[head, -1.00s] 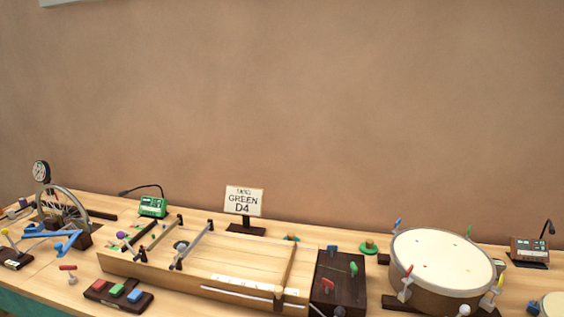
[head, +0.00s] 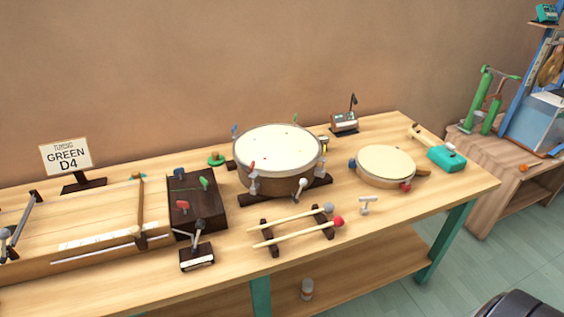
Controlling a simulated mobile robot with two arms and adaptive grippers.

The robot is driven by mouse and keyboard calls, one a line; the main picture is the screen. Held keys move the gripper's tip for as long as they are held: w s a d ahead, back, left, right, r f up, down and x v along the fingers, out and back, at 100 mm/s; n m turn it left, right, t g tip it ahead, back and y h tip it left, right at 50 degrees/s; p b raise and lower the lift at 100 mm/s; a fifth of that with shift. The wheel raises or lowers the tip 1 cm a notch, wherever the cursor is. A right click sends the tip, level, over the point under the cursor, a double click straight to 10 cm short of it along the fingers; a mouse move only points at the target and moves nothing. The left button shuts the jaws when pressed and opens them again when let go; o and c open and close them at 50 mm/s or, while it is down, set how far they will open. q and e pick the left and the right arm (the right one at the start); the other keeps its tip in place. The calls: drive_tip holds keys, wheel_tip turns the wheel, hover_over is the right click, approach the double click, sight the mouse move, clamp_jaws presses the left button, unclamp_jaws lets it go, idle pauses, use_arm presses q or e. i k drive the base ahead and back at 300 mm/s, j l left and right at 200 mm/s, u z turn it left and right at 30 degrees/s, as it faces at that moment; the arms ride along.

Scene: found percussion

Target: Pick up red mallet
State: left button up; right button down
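The red mallet (head: 300,232) lies on a dark two-bar rack near the front edge of the table. It has a pale wooden stick and a round red head at its right end. A second mallet (head: 290,218) with a grey head lies behind it on the same rack (head: 264,246), roughly parallel. Neither of my grippers is in the head view, so I cannot see their state.
A large drum (head: 278,190) stands behind the rack. A smaller drum (head: 386,168) is to the right, with a small metal T-shaped piece (head: 370,204) before it. A dark box (head: 197,216) and a small lever stand (head: 197,257) are left. A lower shelf (head: 345,284) holds a bottle (head: 307,288).

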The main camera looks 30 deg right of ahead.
sight(337, 221)
drive_tip(key=z, duration=1.15)
